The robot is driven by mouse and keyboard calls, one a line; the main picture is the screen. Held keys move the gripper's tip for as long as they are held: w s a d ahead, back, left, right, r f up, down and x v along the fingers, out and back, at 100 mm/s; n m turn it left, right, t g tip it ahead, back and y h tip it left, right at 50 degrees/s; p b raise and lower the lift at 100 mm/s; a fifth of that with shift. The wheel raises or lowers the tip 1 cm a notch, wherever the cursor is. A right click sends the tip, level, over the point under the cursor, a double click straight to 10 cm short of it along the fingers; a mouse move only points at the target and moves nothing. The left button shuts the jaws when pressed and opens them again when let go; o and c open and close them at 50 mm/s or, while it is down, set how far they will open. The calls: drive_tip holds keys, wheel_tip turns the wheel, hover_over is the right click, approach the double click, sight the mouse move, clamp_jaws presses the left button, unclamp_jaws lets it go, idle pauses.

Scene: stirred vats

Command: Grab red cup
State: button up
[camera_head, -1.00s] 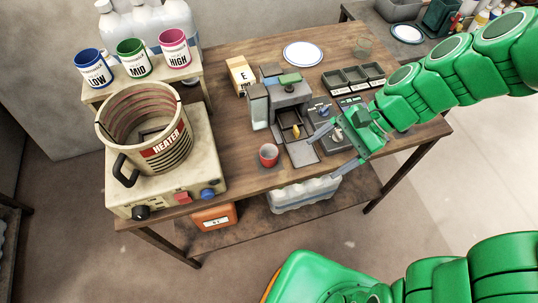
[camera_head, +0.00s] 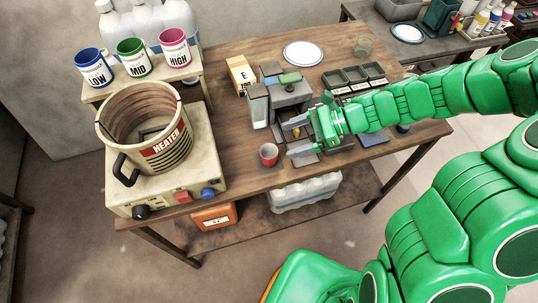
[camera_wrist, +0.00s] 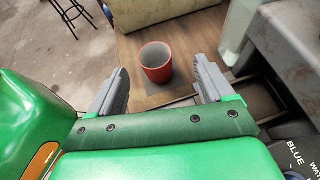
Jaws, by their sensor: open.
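The red cup (camera_head: 268,154) stands upright near the front edge of the wooden table, between the heater and the grey machine. My gripper (camera_head: 294,143) is open and empty, just to the right of the cup, with its fingers pointing left toward it. In the wrist view the red cup (camera_wrist: 156,62) stands ahead of the gap between the two fingers of my gripper (camera_wrist: 162,82). The fingers do not appear to touch the cup. The cup's inside looks pale and empty.
The heater (camera_head: 165,146) stands left of the cup. The grey machine (camera_head: 288,94) stands close behind my gripper. LOW, MID and HIGH cups (camera_head: 133,60) stand on a shelf at the back left.

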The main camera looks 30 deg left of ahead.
sight(261, 153)
drive_tip(key=shift+x, duration=1.35)
drive_tip(key=shift+s+d+x, duration=0.15)
drive_tip(key=shift+x, duration=1.15)
drive_tip(key=shift+s+d+x, duration=0.15)
drive_tip(key=shift+x, duration=1.1)
drive_tip(key=shift+f, duration=0.2)
drive_tip(key=c, duration=1)
drive_tip(key=shift+c, duration=0.2)
